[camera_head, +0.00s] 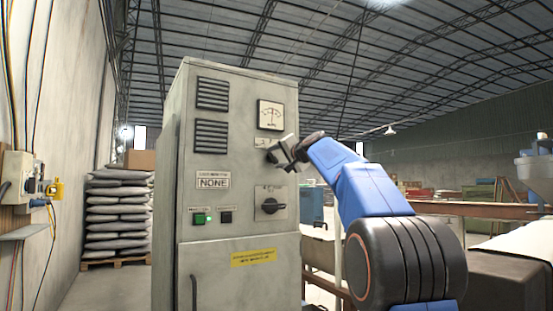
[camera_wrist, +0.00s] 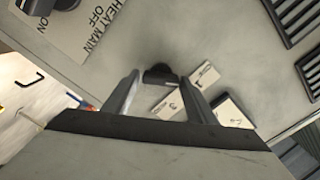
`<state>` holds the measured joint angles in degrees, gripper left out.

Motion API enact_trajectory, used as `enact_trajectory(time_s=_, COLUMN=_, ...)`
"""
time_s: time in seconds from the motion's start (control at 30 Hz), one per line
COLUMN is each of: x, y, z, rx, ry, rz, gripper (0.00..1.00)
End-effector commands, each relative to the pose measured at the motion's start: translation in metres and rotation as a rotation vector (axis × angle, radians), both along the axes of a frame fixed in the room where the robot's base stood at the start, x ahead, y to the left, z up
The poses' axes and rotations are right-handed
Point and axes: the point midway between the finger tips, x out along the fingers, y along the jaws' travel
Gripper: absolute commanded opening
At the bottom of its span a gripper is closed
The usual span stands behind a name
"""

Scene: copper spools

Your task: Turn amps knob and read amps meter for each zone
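The amps meter (camera_head: 271,115) is a white-faced dial high on the grey cabinet (camera_head: 238,155); its needle reading is too small to tell. My gripper (camera_head: 275,155) is just below it at the cabinet's front. In the wrist view, a dark knob (camera_wrist: 160,74) lies between the fingertips of my gripper (camera_wrist: 159,76). The fingers are apart, with a small gap showing on each side of the knob. Number cards (camera_wrist: 205,76) sit around the knob. In the head view my gripper mostly hides the knob.
A label (camera_head: 212,182) reads NONE. Vents (camera_head: 212,94) are left of the meter. Stacked sacks (camera_head: 118,215) stand behind.

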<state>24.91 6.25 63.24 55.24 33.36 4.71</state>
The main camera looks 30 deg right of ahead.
Motion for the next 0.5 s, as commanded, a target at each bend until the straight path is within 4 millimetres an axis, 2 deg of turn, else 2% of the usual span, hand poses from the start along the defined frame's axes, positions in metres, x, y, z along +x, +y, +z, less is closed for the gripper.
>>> enact_trajectory(time_s=0.33, x=-0.001, y=0.000, z=0.001, rx=0.000, ry=-0.001, rz=0.001, gripper=0.62)
enact_trajectory(time_s=0.5, x=-0.012, y=-0.001, z=0.000, rx=0.001, ry=0.000, rz=-0.001, gripper=0.62)
